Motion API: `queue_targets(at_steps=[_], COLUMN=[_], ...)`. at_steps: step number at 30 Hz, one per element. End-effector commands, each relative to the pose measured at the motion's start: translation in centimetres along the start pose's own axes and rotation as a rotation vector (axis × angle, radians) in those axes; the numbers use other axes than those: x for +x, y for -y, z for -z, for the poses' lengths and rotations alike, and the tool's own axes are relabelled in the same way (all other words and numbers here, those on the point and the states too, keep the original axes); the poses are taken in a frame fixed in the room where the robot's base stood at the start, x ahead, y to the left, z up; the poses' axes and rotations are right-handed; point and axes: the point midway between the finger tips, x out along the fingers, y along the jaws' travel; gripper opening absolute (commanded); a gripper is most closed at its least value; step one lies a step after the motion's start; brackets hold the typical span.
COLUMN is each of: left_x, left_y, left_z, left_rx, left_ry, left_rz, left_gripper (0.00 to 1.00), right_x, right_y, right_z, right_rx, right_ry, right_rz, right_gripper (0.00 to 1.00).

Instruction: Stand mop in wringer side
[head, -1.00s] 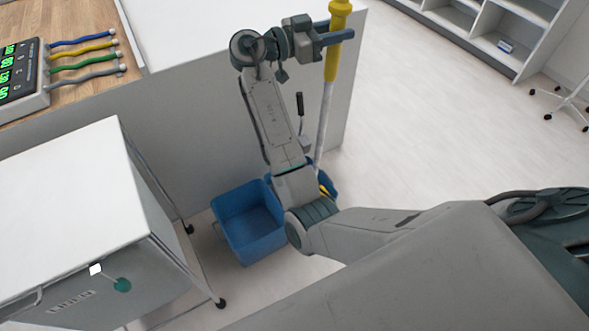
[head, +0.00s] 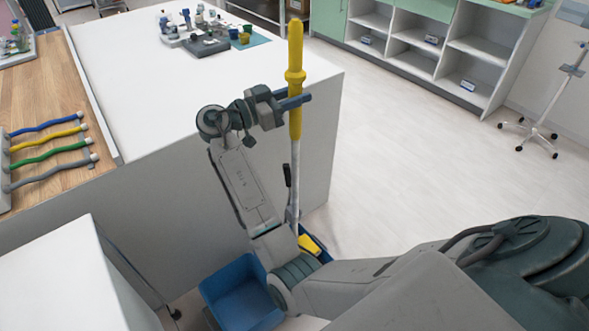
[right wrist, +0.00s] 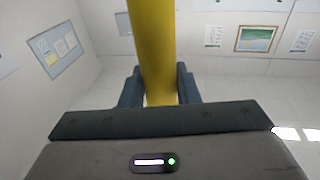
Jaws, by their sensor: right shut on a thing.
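The mop stands near upright, with a yellow grip (head: 295,60) on top and a pale pole (head: 295,180) below. My right gripper (head: 296,103) is shut around the lower part of the yellow grip. In the right wrist view the yellow grip (right wrist: 152,45) runs up between the two fingers (right wrist: 160,88). The blue bucket (head: 232,285) is on the floor, partly hidden by my right arm. A yellow part (head: 310,243) shows at its far right side, by the pole's lower end. The mop head cannot be made out. My left gripper is out of view.
A white counter (head: 175,90) with a wood top section (head: 40,90) stands beside the bucket. A white cabinet or cart (head: 70,280) is at the lower left. Open floor (head: 400,150) lies to the right, with shelves (head: 420,50) and a wheeled stand (head: 545,115) beyond.

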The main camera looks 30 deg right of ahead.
Motion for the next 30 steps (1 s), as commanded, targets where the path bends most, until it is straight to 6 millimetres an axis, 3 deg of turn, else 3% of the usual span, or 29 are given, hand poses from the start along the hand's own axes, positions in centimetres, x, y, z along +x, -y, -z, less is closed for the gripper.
queue_targets(at_steps=[6, 18, 30], left_x=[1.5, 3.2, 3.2], left_y=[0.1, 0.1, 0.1], left_z=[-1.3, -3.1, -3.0], left_rx=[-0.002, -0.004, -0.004], left_ry=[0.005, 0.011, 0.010], left_rz=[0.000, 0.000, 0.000], left_gripper=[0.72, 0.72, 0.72], right_x=[-0.3, -0.7, -0.7], right_y=[0.0, 0.0, 0.0], right_z=[-3.5, -7.9, -8.2], right_rx=[-0.002, -0.001, 0.002], right_ry=[-0.002, -0.001, -0.001], right_rz=[-0.001, 0.000, -0.001], right_gripper=[0.01, 0.01, 0.01])
